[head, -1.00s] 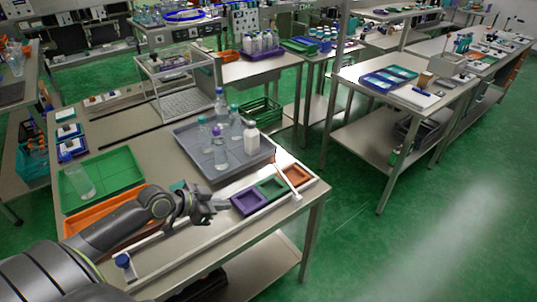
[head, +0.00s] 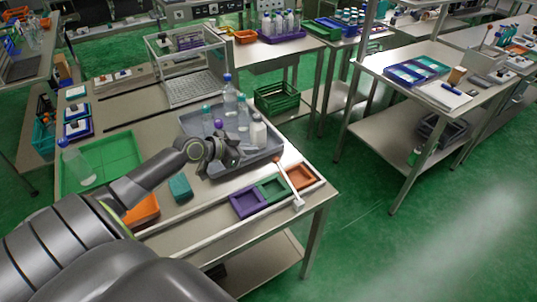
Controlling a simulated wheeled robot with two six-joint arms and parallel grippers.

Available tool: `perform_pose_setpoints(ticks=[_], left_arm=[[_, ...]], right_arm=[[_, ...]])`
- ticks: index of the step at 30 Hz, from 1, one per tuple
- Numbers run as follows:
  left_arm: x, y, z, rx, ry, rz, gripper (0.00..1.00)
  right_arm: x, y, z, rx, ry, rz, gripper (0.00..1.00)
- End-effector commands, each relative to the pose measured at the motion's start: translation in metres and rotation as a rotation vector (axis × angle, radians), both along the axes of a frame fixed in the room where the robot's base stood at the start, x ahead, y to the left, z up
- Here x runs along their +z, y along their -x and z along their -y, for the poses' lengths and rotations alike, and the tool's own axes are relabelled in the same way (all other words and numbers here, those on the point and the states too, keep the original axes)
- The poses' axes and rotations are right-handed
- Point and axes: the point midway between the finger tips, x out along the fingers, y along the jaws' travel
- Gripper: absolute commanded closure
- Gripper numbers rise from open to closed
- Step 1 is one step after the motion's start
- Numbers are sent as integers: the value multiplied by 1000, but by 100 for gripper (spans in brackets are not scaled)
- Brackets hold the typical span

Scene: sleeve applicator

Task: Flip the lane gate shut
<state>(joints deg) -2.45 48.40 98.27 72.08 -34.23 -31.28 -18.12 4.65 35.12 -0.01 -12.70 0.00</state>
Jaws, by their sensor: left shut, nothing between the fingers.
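The lane gate is a thin white bar (head: 289,184) at the right end of the near table. It slants from a small reddish end at the back to a white block at the front, across the row of bins. The purple bin (head: 249,203) and green bin (head: 273,188) lie left of the bar, and the orange bin (head: 300,176) lies mostly to its right. My left gripper (head: 232,157) is shut and empty over the grey tray, left of and behind the gate and apart from it. It hides part of the tray. My right gripper is not in view.
The grey tray (head: 213,167) holds several bottles, including a blue-capped one (head: 230,97). A teal block (head: 180,187) and a green tray (head: 112,154) are to the left. A pale rail (head: 217,244) runs along the front edge. The floor right of the table is clear.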

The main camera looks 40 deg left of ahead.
Motion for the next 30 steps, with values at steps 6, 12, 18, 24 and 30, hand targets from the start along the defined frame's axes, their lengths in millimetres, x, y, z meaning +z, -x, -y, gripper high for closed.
perform_pose_setpoints(ticks=[6, 12, 18, 24, 30], left_arm=[[-14, -30, 13, 0, 7, 0, 100], [-33, -52, 21, 0, 5, -4, 100], [-55, -58, 21, 0, 3, -2, 100], [-65, -61, 22, -1, 2, -1, 100], [-67, -61, 22, -1, 2, -1, 100]], right_arm=[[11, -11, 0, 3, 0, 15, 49], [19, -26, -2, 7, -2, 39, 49], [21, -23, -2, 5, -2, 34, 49], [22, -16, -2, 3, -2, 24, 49], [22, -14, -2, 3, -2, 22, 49]])
